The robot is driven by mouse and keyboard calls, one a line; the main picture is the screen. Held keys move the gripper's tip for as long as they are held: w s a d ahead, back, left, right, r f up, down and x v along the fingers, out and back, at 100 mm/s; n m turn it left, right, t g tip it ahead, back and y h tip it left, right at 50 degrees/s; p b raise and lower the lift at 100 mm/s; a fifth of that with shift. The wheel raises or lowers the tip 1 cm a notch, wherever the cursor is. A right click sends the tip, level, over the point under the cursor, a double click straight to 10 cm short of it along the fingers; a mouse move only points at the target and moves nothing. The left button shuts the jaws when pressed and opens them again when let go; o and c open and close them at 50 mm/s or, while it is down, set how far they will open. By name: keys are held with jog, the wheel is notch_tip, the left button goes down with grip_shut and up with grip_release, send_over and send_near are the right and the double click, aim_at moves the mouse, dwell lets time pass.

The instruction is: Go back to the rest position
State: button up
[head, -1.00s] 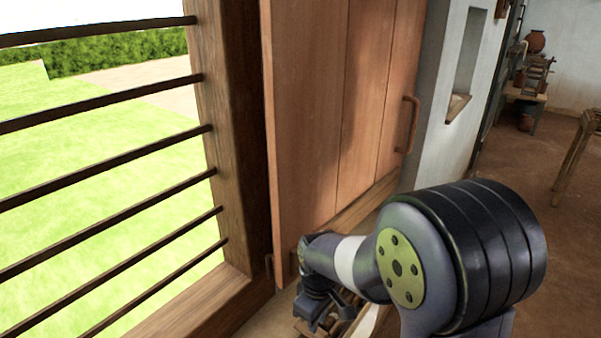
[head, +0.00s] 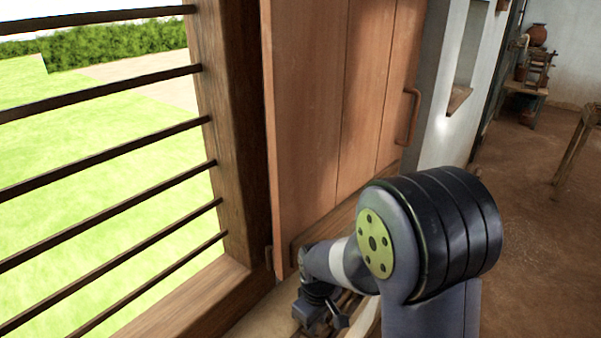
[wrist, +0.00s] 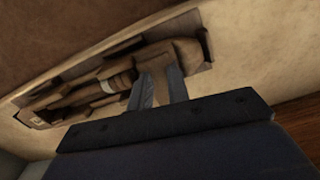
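My gripper (head: 322,316) is low in the head view, below the wooden shutter, and partly cut off by the bottom edge. In the wrist view its two grey fingers (wrist: 160,90) stand apart with a gap between them. I see nothing held in the gap. Beyond the fingers is a shallow tray or recess (wrist: 207,45) with several long wooden pieces (wrist: 105,88) in it. The fingers overlap these pieces in the picture. I cannot tell whether they touch.
The wooden shutter (head: 310,120) with a curved handle (head: 409,117) stands close beyond my arm. A barred window (head: 110,155) is at the left. A wall niche (head: 463,60) is behind the shutter. Open earthen floor (head: 520,220) lies to the right, with a shelf holding a pot (head: 536,34).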

jog(key=m, duration=0.5)
jog(key=shift+m, duration=0.3)
dwell(0.4)
